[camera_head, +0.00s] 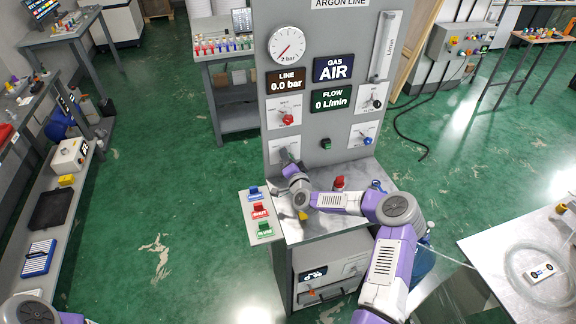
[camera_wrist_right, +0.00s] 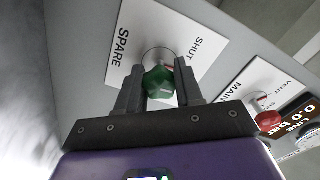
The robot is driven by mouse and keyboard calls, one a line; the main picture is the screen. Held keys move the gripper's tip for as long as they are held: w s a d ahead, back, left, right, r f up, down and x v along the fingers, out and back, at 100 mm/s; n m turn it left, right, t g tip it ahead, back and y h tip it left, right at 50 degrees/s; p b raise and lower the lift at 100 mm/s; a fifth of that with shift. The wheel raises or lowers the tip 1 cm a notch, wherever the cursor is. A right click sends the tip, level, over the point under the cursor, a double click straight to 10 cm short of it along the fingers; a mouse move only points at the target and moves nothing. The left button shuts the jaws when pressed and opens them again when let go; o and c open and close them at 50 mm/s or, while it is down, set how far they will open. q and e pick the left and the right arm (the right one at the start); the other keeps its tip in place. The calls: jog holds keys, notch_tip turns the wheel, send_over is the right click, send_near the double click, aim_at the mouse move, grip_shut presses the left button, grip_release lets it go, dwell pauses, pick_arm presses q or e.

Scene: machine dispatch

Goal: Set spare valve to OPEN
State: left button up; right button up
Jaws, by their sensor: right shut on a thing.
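The spare valve's green knob (camera_wrist_right: 158,82) sits on a white plate marked SPARE and SHUT (camera_wrist_right: 126,62) in the right wrist view. My right gripper (camera_wrist_right: 158,88) has one finger on each side of the knob and is shut on it. A pale mark shows on the knob, but I cannot tell its exact setting. No OPEN label shows there. In the head view, my right gripper (camera_head: 288,162) reaches the lower left of the panel and hides the knob. My left gripper is out of view.
The grey panel (camera_head: 325,18) carries a red-knob valve (camera_head: 287,119) above the spare plate, a black-knob valve (camera_head: 376,104) and a blue-knob valve (camera_head: 367,141) at right. The LINE display (camera_head: 286,81) reads 0.0 bar. A red part (camera_head: 338,182) stands on the shelf below.

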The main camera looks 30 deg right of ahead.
jog(key=m+b, duration=0.5)
jog(key=shift+f+m+b, duration=0.2)
jog(key=shift+m+b, duration=0.1)
jog(key=shift+b, duration=0.05)
jog(key=m+b, duration=0.2)
jog(key=m, duration=0.1)
jog(key=shift+b, duration=0.35)
jog(key=shift+r+m+b, duration=0.2)
jog(key=shift+m+b, duration=0.5)
jog(key=shift+m, duration=0.3)
jog(key=o, duration=1)
jog(key=shift+o, duration=0.2)
jog(key=shift+s, duration=0.15)
jog(key=v, duration=0.7)
jog(key=shift+s, duration=0.2)
